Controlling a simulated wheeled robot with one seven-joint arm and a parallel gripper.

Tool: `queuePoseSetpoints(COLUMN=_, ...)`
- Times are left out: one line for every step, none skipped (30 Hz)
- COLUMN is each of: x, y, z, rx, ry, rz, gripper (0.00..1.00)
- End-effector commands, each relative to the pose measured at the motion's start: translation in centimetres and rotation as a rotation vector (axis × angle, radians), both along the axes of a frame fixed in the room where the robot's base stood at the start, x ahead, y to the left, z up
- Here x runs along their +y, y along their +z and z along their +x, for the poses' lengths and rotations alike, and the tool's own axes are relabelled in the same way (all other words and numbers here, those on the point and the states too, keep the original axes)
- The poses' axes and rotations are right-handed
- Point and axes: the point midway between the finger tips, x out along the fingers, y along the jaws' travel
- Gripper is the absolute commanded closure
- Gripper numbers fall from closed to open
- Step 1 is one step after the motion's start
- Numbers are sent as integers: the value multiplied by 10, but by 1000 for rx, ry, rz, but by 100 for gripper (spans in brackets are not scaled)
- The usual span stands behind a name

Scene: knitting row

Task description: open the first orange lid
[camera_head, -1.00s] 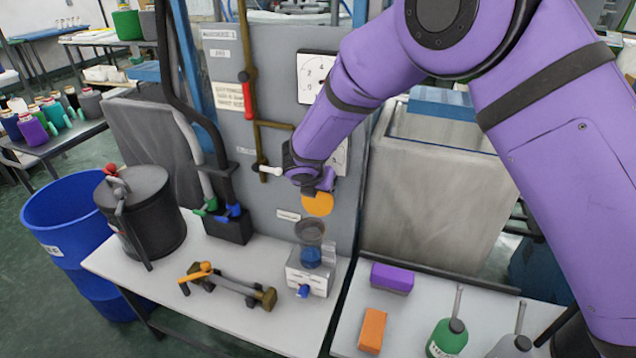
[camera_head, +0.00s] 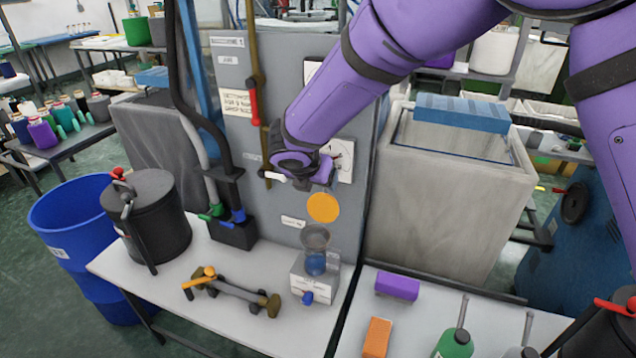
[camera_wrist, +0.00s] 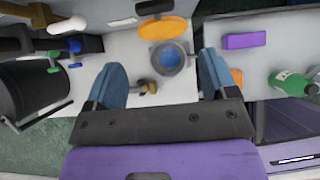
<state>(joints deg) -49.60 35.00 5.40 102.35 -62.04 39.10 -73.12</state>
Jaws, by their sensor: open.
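The orange lid (camera_head: 323,207) is a round flat disc on the grey machine panel, above a glass cup with blue liquid (camera_head: 315,262) on a small white stand. In the wrist view the lid (camera_wrist: 165,28) lies just beyond the cup (camera_wrist: 168,58). My gripper (camera_wrist: 162,78) is open and empty, its two blue fingers spread to either side below the cup in that view. In the head view my purple wrist is above the lid, in front of the panel. The fingers are mostly hidden there, and I see no contact with the lid.
An orange-handled pipe fitting (camera_head: 232,290) lies on the white table, left of the cup. A black pot (camera_head: 148,222) and blue barrel (camera_head: 75,225) stand at left. A purple block (camera_head: 397,286), orange block (camera_head: 376,338) and green bottle (camera_head: 455,343) are on the right table.

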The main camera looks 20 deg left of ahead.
Motion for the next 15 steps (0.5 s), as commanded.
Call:
queuePoseSetpoints(x=0, y=2, z=-1, rx=0, ry=0, rz=0, gripper=21)
queuePoseSetpoints(x=0, y=2, z=-2, rx=0, ry=0, rz=0, gripper=21)
queuePoseSetpoints(x=0, y=3, z=-2, rx=0, ry=0, rz=0, gripper=21)
queuePoseSetpoints(x=0, y=3, z=-2, rx=0, ry=0, rz=0, gripper=21)
queuePoseSetpoints(x=0, y=3, z=-2, rx=0, ry=0, rz=0, gripper=21)
queuePoseSetpoints(x=0, y=3, z=-2, rx=0, ry=-1, rz=-1, gripper=21)
queuePoseSetpoints(x=0, y=3, z=-2, rx=0, ry=0, rz=-1, gripper=21)
queuePoseSetpoints(x=0, y=3, z=-2, rx=0, ry=0, rz=-1, gripper=21)
queuePoseSetpoints(x=0, y=3, z=-2, rx=0, ry=1, rz=-1, gripper=21)
queuePoseSetpoints(x=0, y=3, z=-2, rx=0, ry=0, rz=0, gripper=21)
queuePoseSetpoints(x=0, y=3, z=-2, rx=0, ry=-1, rz=0, gripper=21)
queuePoseSetpoints(x=0, y=3, z=-2, rx=0, ry=-8, rz=5, gripper=21)
queuePoseSetpoints(x=0, y=3, z=-2, rx=0, ry=-18, rz=12, gripper=21)
queuePoseSetpoints(x=0, y=3, z=-1, rx=0, ry=-36, rz=24, gripper=21)
queuePoseSetpoints(x=0, y=4, z=-1, rx=1, ry=-67, rz=47, gripper=21)
